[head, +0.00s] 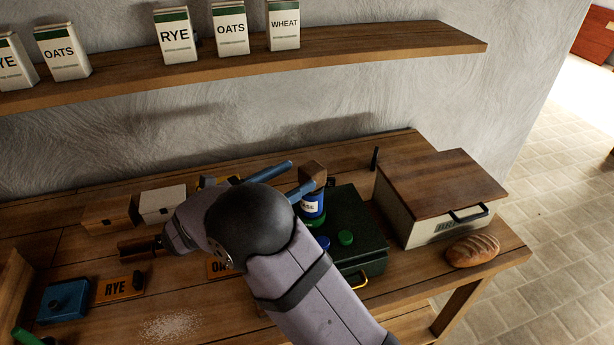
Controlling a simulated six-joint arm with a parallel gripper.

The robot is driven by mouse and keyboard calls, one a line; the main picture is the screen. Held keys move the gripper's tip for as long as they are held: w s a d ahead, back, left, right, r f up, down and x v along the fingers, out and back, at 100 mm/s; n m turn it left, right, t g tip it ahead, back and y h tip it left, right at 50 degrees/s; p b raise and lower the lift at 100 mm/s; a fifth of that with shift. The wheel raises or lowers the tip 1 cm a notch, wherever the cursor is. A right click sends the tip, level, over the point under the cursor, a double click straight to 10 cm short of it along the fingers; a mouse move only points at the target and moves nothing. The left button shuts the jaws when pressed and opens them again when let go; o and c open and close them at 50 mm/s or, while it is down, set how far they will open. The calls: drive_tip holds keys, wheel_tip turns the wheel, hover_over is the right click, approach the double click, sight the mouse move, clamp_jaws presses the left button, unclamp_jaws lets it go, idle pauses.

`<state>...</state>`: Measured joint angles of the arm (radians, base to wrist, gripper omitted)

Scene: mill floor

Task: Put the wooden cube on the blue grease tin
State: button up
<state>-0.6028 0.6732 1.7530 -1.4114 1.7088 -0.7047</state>
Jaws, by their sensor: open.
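The wooden cube (314,171) is brown and appears directly above the blue grease tin (312,205), seemingly on its top. The tin stands upright, with part of its white label showing. My gripper (304,173) reaches in from the left with two blue fingers spread apart. The far finger ends left of the cube, and the near finger crosses in front of the place where cube and tin meet. That join is partly hidden, so I cannot tell contact for sure. My arm covers the area left of the tin.
A dark green case (358,230) with coloured caps stands beside the tin. A bread bin (440,195) and a loaf (473,250) are at right. Small boxes (162,201), a blue block (65,300) and a RYE plate (119,288) are at left. A shelf (370,50) with cartons hangs above.

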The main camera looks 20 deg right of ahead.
drive_tip(key=shift+b+v, duration=0.3)
drive_tip(key=shift+v, duration=1.1)
drive_tip(key=s+d+f+m+g+y+p, duration=0.1)
drive_tip(key=s+d+f+m+g+y, duration=0.3)
drive_tip(key=s, duration=0.3)
drive_tip(key=s+d+f+m+g+y+p, duration=0.1)
drive_tip(key=s+d+f+m+g+y, duration=0.2)
drive_tip(key=s+d+f, duration=0.35)
drive_tip(key=s+a+f+m+y+b, duration=0.1)
drive_tip(key=s+a+f+m+y, duration=0.2)
drive_tip(key=m, duration=0.4)
drive_tip(key=s+a+f+m+y+b, duration=0.1)
drive_tip(key=s+a+f+m+y, duration=0.2)
drive_tip(key=s+m+y, duration=0.3)
drive_tip(key=shift+a+f+m+y, duration=0.15)
drive_tip(key=shift+f+m+y, duration=0.2)
drive_tip(key=shift+m, duration=0.85)
